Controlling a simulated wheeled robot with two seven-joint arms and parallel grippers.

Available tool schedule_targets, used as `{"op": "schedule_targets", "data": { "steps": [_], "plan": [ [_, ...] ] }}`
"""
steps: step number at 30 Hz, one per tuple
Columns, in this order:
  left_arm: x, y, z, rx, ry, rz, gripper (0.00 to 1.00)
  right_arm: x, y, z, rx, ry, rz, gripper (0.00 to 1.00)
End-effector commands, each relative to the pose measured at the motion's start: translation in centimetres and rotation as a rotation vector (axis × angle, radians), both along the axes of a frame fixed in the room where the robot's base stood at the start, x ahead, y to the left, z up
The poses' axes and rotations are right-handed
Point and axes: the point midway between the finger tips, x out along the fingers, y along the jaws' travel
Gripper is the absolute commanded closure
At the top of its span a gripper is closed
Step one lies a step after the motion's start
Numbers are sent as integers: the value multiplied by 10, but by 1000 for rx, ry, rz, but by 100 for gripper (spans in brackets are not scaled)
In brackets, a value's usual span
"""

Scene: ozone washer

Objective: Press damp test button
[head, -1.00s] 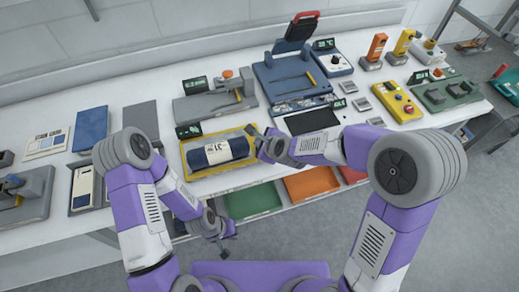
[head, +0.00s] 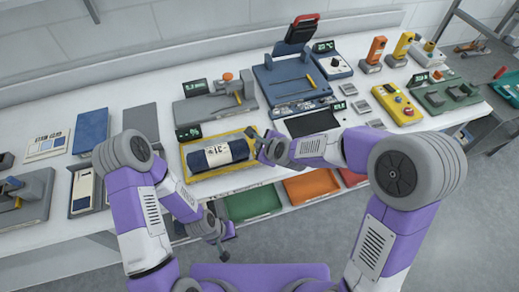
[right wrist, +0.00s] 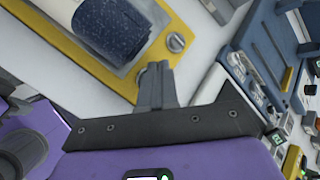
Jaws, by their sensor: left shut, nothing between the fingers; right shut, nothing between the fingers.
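A yellow tray (head: 200,177) holds a dark blue roll with a white printed band (head: 220,152). In the right wrist view the tray's yellow rim (right wrist: 100,72) carries a round grey button (right wrist: 175,42) at its corner, beside the roll (right wrist: 108,25). My right gripper (head: 251,132) is shut and empty at the tray's right end. In the right wrist view its shut fingertips (right wrist: 155,68) lie just below the button in the picture; I cannot tell whether they touch it. My left gripper (head: 222,252) is shut and empty, low in front of the table.
A small dark display (head: 188,132) stands behind the tray. A grey device with an orange knob (head: 228,76) and a blue device (head: 290,85) stand farther back. Green (head: 252,203) and orange (head: 311,185) bins sit below the table edge.

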Motion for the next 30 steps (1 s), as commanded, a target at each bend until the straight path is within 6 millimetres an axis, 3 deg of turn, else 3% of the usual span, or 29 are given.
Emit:
{"op": "schedule_targets", "data": {
  "steps": [30],
  "plan": [
    [0, 0, -7, 0, 0, 0, 100, 0, 0, -6, 1, 0, -1, 100]
  ]
}}
